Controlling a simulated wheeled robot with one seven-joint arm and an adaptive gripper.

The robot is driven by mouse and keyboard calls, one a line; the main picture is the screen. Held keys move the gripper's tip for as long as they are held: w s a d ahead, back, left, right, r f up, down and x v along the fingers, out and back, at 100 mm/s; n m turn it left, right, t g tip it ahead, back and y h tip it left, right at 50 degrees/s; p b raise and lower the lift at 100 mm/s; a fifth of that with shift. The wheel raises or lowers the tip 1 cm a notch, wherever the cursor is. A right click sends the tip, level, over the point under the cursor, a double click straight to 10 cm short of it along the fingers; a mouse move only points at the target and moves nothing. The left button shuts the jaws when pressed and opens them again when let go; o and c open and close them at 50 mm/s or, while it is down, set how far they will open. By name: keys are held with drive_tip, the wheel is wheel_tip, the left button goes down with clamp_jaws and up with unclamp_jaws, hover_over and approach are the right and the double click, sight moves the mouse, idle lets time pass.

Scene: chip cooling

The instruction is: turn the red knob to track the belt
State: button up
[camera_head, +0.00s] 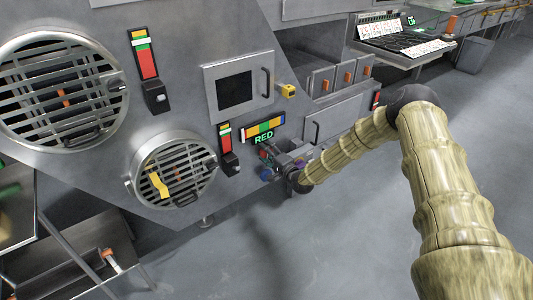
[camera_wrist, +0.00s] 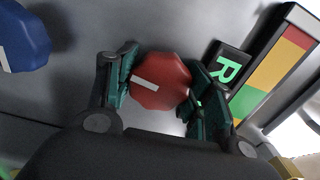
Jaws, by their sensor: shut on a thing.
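The red knob (camera_wrist: 163,82) is a many-sided disc with a white pointer stripe, mounted on a grey panel. In the wrist view it sits between the two green finger pads of my gripper (camera_wrist: 160,88), which is shut on it. In the head view my gripper (camera_head: 278,160) is at the lower right of the grey machine, and the wrist largely hides the knob there. The band bar also shows in the wrist view (camera_wrist: 272,72).
A blue knob (camera_wrist: 22,40) lies to the left in the wrist view. In the head view, a round grille (camera_head: 175,170) with a yellow strip and a vertical lever gauge (camera_head: 228,150) are left of the gripper. The grey floor (camera_head: 330,235) below is clear.

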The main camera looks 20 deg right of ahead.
drive_tip(key=shift+f, duration=0.1)
idle(0.3)
drive_tip(key=o, duration=1)
drive_tip(key=shift+o, duration=0.2)
drive_tip(key=shift+s, duration=0.1)
drive_tip(key=v, duration=1.2)
